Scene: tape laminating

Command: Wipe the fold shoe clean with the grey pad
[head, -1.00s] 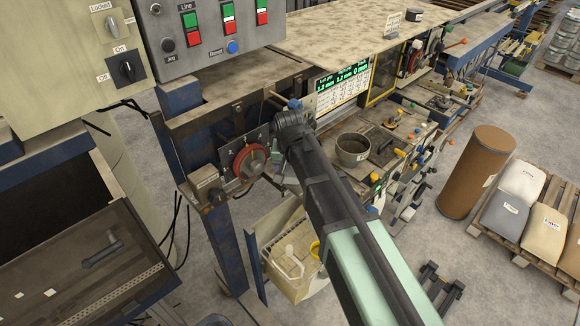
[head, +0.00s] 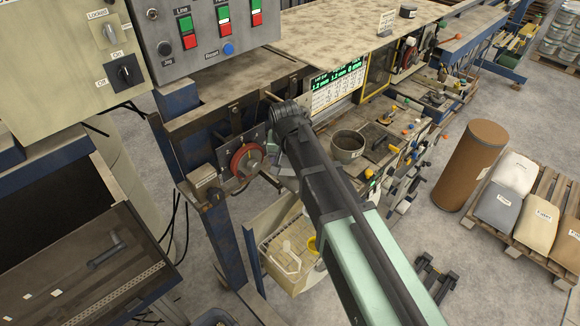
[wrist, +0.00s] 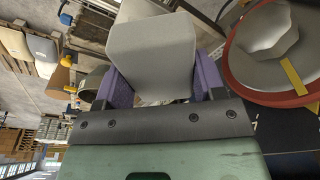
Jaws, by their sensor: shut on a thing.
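My gripper (wrist: 160,86) shows in the wrist view with its purple fingers closed on the two sides of a grey pad (wrist: 152,48). The pad is a pale, flat-faced block that sticks out beyond the fingers. In the head view my gripper (head: 281,160) is small and partly hidden by my arm, just right of a red-rimmed round part (head: 246,160) on the machine front. I cannot pick out the fold shoe for sure; the pad and arm hide part of the machine. Contact between pad and machine cannot be told.
The red-rimmed part is close on the right in the wrist view (wrist: 275,52), with a grey middle and a yellow bar. A metal pot (head: 347,146) stands on the bench right of my arm. A brown drum (head: 470,165) and a pallet of sacks (head: 520,205) stand farther right.

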